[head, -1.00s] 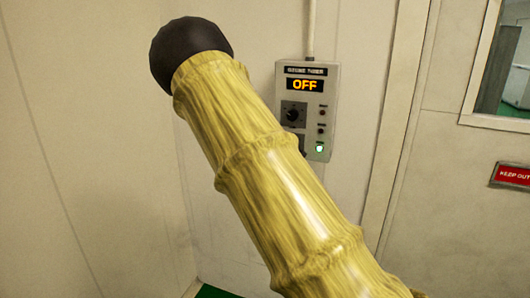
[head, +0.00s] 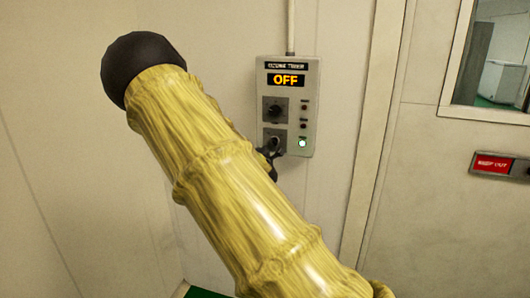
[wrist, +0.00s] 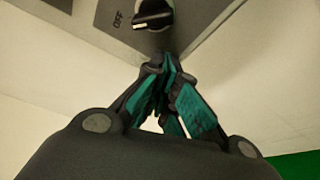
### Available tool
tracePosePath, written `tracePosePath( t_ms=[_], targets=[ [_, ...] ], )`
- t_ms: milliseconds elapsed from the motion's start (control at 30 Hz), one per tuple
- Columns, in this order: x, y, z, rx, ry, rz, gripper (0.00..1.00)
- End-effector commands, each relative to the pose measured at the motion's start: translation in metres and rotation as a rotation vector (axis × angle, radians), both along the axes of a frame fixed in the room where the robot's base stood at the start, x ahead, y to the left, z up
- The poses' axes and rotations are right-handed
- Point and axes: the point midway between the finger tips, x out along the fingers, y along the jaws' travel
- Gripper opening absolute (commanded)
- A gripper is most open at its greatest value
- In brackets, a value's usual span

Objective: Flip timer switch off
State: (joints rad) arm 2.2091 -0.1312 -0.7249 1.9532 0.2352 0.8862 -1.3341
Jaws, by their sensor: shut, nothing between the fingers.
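The grey timer box (head: 312,95) hangs on the wall in the head view, and its display (head: 285,80) reads OFF in orange. An upper dial (head: 275,109) and a lower black switch (head: 275,141) are on its front. In the wrist view the black switch knob (wrist: 152,14) has its white mark turned left towards an OFF label. My gripper (wrist: 167,72) is shut and empty, with its fingertips just below the knob; contact cannot be told. In the head view my gripper (head: 271,167) shows as a dark shape at the box's lower edge, mostly hidden by my arm.
A lit green-white lamp (head: 302,143) is at the box's lower right. A conduit (head: 291,28) runs up from the box. A door frame, a window (head: 497,60) and a red sign (head: 494,165) are to the right. The wall left of the box is plain.

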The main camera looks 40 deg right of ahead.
Motion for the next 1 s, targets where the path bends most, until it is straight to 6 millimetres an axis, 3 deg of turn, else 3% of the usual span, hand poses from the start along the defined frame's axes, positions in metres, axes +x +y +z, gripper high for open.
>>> tracePosePath(
  t_ms=[100, 633, 1000],
  targets=[
    [0.008, 0.007, -0.017, -0.002, 0.003, 0.001, 0.0],
    [-0.048, 0.056, 0.005, -0.001, 0.001, -0.005, 0.0],
    [-0.064, 0.072, 0.011, -0.001, 0.001, -0.004, 0.0]
  ],
)
